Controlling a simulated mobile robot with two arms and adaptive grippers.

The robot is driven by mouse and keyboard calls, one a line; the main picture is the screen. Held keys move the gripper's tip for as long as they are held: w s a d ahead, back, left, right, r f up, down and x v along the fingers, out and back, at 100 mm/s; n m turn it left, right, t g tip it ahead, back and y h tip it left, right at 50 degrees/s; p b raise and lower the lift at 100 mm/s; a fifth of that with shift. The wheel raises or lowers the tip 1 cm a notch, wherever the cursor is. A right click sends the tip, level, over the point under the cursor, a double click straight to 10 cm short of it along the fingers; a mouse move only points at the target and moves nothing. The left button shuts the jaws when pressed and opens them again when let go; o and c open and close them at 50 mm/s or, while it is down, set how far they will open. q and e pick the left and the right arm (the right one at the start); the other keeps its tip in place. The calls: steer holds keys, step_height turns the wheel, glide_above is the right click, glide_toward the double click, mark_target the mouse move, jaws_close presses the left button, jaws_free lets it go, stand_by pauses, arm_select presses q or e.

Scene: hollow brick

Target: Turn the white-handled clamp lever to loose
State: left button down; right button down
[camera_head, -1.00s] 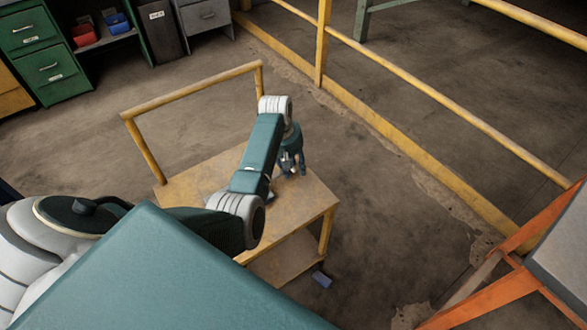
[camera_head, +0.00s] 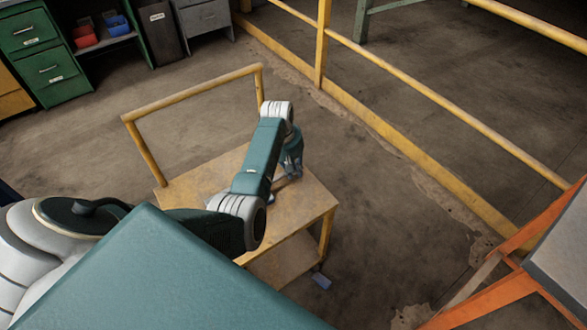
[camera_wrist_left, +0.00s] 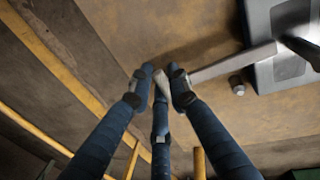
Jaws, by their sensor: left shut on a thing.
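The clamp lever is a flat grey bar (camera_wrist_left: 232,63) running left from a grey clamp block (camera_wrist_left: 258,22) at the upper right of the left wrist view. Its white handle (camera_wrist_left: 161,82) is partly hidden between the dark blue fingers of my left gripper (camera_wrist_left: 161,76). The gripper is shut on this handle. In the head view my left gripper (camera_head: 292,168) is low over the right part of the yellow cart top (camera_head: 315,200). The clamp is mostly hidden behind my arm there. My right gripper is not in view.
The cart has a raised yellow handle rail (camera_head: 190,92) at its far left. A yellow guard railing (camera_head: 430,105) stands beyond it. An orange-framed bench (camera_head: 500,295) is at the right.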

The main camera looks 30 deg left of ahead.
arm_select(q)
steer(key=shift+w+r+n+p, duration=0.1)
steer(key=shift+r+n+p, duration=0.05)
steer(key=shift+n+p, duration=0.9)
steer(key=shift+w+n+y+p, duration=0.15)
steer(key=shift+n+y+p, duration=0.25)
steer(key=shift+n, duration=0.55)
steer(key=shift+w+n, duration=0.15)
steer(key=shift+n, duration=0.75)
steer(key=shift+w+a+f+n+y, duration=0.15)
steer(key=shift+n+y, duration=0.25)
steer(key=shift+n, duration=0.5)
steer(key=shift+w+f+n, duration=0.1)
steer(key=shift+n, duration=0.8)
steer(key=n, duration=0.1)
steer(key=n+b, duration=0.1)
steer(key=shift+w+a+f+n+y, duration=0.1)
steer(key=shift+a+n+y, duration=0.1)
steer(key=shift+n+y, duration=0.1)
steer(key=n, duration=0.1)
steer(key=n+b, duration=0.2)
steer(key=shift+w+a+g, duration=0.15)
steer(key=shift+a+g, duration=0.1)
steer(key=shift+g, duration=0.15)
steer(key=shift+a+n+y+b, duration=0.15)
steer(key=shift+n+y+b, duration=0.15)
steer(key=shift+n+b, duration=0.6)
steer(key=shift+n, duration=0.3)
